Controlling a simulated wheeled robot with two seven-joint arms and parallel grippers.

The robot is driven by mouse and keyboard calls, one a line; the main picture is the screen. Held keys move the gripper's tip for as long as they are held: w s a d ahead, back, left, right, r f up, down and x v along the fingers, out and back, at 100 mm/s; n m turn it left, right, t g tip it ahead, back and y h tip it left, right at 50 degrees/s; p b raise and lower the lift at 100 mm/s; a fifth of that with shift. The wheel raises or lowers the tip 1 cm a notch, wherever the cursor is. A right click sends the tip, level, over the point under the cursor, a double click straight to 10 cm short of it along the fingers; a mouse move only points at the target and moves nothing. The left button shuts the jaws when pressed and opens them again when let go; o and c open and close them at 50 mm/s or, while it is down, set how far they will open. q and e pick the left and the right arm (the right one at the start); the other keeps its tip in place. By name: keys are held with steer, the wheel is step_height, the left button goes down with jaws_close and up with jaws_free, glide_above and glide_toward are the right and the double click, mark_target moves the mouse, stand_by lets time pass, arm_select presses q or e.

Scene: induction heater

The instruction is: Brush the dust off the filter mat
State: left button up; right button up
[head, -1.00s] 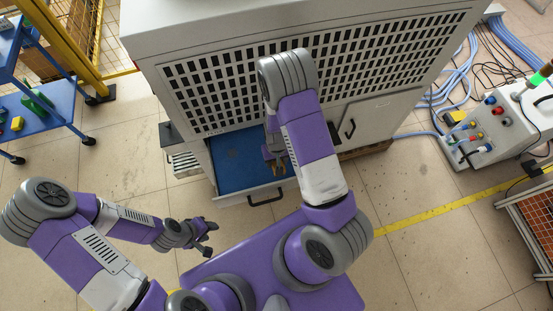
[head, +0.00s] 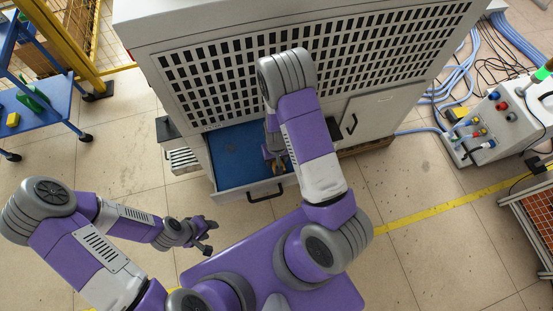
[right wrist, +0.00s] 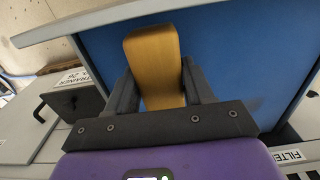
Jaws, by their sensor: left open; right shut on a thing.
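The blue filter mat (head: 232,148) lies in a pulled-out drawer (head: 232,193) at the foot of a grey cabinet. It also fills much of the right wrist view (right wrist: 245,50), with a faint dark smudge near its lower part. My right gripper (head: 275,155) is over the mat, partly hidden by my arm. It is shut on a wooden brush (right wrist: 153,60), of which only a tan wooden face shows in the wrist view. Bristles and any contact with the mat are hidden.
The cabinet (head: 355,75) with its perforated grille rises behind the drawer. A blue cart (head: 50,118) stands at the left. A grey device (head: 500,125) with cables is at the right, near an orange mesh crate (head: 530,215). Floor between is clear.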

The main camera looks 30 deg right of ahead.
steer(key=shift+f+b, duration=0.8)
steer(key=shift+f, duration=0.2)
steer(key=shift+w, duration=0.1)
steer(key=shift+w+d+r, duration=0.1)
steer(key=shift+w+d, duration=0.15)
steer(key=shift+w, duration=0.65)
steer(key=shift+w+d, duration=0.2)
steer(key=shift+w, duration=0.7)
steer(key=shift+w+d+b, duration=0.15)
steer(key=shift+w+b, duration=0.1)
steer(key=shift+w, duration=0.4)
steer(key=shift+w+d+b, duration=0.15)
steer(key=shift+w+b, duration=0.05)
steer(key=shift+w, duration=0.45)
steer(key=shift+w+d+b, duration=0.3)
steer(key=shift+w, duration=0.8)
steer(key=shift+w+d+b, duration=0.25)
steer(key=shift+w, duration=0.8)
